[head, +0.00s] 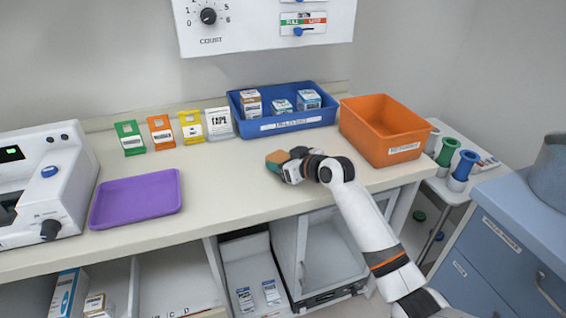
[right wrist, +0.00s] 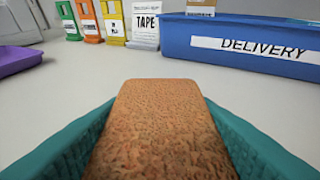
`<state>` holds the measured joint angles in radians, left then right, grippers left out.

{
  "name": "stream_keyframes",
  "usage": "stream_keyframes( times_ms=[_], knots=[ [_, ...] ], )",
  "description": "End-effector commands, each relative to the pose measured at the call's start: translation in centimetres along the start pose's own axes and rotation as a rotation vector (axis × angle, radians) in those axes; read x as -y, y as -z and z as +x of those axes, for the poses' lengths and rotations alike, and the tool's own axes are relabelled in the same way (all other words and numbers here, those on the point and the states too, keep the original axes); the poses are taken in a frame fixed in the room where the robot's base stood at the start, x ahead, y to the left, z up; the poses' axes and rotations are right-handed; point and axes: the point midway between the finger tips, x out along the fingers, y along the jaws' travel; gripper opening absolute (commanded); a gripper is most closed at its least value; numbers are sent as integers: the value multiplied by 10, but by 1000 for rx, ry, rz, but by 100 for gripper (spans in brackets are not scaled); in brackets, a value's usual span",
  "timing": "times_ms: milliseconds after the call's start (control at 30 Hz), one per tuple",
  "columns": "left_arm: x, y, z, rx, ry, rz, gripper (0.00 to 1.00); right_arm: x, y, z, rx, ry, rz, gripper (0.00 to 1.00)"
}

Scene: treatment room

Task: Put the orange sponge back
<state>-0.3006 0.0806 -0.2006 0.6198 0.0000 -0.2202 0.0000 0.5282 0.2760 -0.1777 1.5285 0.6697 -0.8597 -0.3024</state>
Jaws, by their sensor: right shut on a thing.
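The orange sponge (right wrist: 160,125) is between the two teal fingers of my right gripper (right wrist: 160,150), which is shut on it. In the head view the sponge (head: 277,158) shows as a small orange-brown block at the tip of my right gripper (head: 282,165), over the counter in front of the blue tray. I cannot tell whether it touches the counter. An orange bin (head: 385,150) with a label stands to the right of the gripper. An orange holder (head: 161,132) stands at the back of the counter between a green and a yellow one. My left gripper is not in view.
The blue delivery tray (head: 283,125) holds several small boxes. A green holder (head: 130,138), a yellow holder (head: 190,127) and a white tape box (head: 219,123) line the back. A purple tray (head: 136,198) lies left. The counter's middle (head: 225,180) is clear.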

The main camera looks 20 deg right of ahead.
Motion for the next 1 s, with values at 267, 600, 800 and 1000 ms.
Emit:
stream_keyframes(
  times_ms=[267, 600, 800, 1000],
  knots=[
    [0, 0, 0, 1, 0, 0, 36, 0, 2, 1, 1, 0, 0, 33],
    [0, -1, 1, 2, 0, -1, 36, 0, 4, 2, 1, 1, 0, 74],
    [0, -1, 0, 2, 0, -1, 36, 0, 2, 1, 1, 1, 0, 74],
    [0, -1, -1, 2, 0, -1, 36, 1, 2, -22, 1, 2, -2, 74]
  ],
)
